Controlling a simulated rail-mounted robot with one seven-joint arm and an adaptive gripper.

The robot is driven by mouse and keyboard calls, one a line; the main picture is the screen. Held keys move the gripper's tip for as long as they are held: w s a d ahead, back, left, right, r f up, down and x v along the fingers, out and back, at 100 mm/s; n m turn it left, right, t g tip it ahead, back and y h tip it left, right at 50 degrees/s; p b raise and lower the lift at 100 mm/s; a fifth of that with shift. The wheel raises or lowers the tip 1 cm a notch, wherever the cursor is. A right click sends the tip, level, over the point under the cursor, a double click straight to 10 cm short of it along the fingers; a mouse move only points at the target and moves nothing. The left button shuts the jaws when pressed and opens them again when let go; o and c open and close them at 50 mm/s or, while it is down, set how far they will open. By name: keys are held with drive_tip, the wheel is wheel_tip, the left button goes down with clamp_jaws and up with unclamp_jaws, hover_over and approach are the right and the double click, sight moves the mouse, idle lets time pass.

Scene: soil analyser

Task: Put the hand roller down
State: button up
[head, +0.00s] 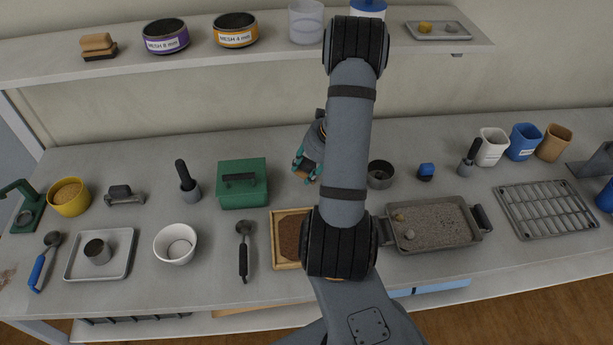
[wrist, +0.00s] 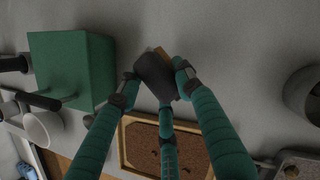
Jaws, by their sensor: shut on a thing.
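My gripper (head: 309,163) is over the back middle of the bench, partly hidden by my own arm in the head view. In the wrist view its teal fingers (wrist: 157,88) are shut on the hand roller (wrist: 154,76), of which a dark grey body and a tan wooden edge show. The rest of the roller is hidden by the fingers. In the head view only a small tan bit of it shows by the fingertips. I cannot tell whether it touches the bench (head: 215,285).
A green box (head: 242,194) stands left of my gripper, and it also shows in the wrist view (wrist: 70,65). A wooden tray of brown soil (head: 277,257) lies in front. A dark round cup (head: 380,175) stands to the right. Bare bench lies behind the tray.

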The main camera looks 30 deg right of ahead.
drive_tip(key=shift+f, duration=1.35)
drive_tip(key=shift+b, duration=0.35)
drive_tip(key=shift+f, duration=0.2)
drive_tip(key=o, duration=1)
drive_tip(key=shift+r, duration=0.1)
drive_tip(key=shift+d+r+p, duration=0.15)
drive_tip(key=shift+r+p, duration=0.15)
drive_tip(key=shift+r, duration=0.25)
drive_tip(key=p+v, duration=0.3)
drive_tip(key=v, duration=0.8)
drive_tip(key=shift+s+r+p, duration=0.1)
drive_tip(key=shift+s+p, duration=0.05)
drive_tip(key=shift+p, duration=0.15)
